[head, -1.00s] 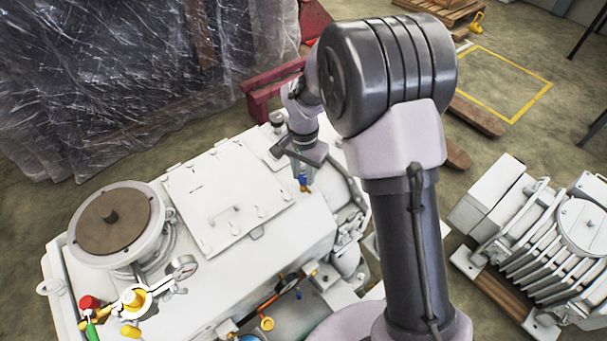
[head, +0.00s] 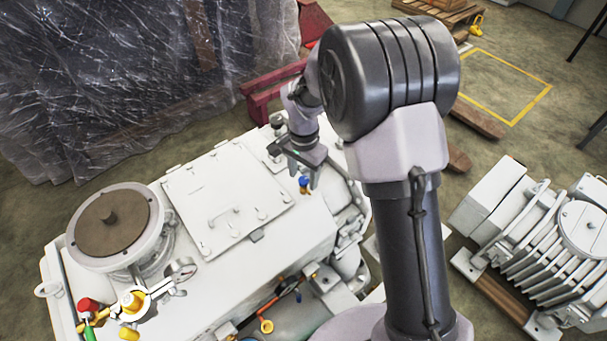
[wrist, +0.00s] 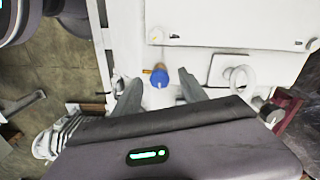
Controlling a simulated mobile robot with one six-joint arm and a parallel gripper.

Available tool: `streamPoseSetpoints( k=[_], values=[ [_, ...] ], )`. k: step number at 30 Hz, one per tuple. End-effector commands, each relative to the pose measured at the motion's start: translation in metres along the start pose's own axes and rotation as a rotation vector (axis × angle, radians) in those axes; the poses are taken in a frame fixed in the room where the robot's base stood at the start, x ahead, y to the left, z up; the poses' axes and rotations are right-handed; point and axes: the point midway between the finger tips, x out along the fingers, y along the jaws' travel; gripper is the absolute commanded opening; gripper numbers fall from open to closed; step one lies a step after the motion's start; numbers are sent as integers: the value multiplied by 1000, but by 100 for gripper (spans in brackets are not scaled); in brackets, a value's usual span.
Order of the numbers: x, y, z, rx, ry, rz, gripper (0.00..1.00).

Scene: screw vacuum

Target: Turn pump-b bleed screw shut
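A small valve with a blue cap (head: 304,182) and a brass-coloured stub below it stands on the white machine's top (head: 285,232). The blue cap also shows in the wrist view (wrist: 160,78), with an orange-brass piece (wrist: 148,71) at its left. My gripper (head: 298,177) is over this valve, pointing down. In the wrist view its two fingers (wrist: 159,80) are apart, one on each side of the cap, with visible gaps. No label for pump-b is readable, so I cannot tell for certain that this is the named screw.
A hatch lid (head: 225,190) with a handle lies left of the valve. A yellow knob (head: 133,300), gauge (head: 182,268) and round brown-topped port (head: 110,220) are farther left. Piping (head: 348,240) crowds the machine's right side. A finned unit (head: 560,240) stands apart at right.

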Motion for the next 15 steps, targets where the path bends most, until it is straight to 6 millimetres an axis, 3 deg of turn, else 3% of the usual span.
streamPoseSetpoints(
  k=[9, 11, 15],
  values=[
    [-4, 0, 0, 0, 0, 1, 50],
    [-15, 0, 0, 0, 0, 0, 50],
    [-59, 0, 0, -1, 2, -2, 50]
  ],
)
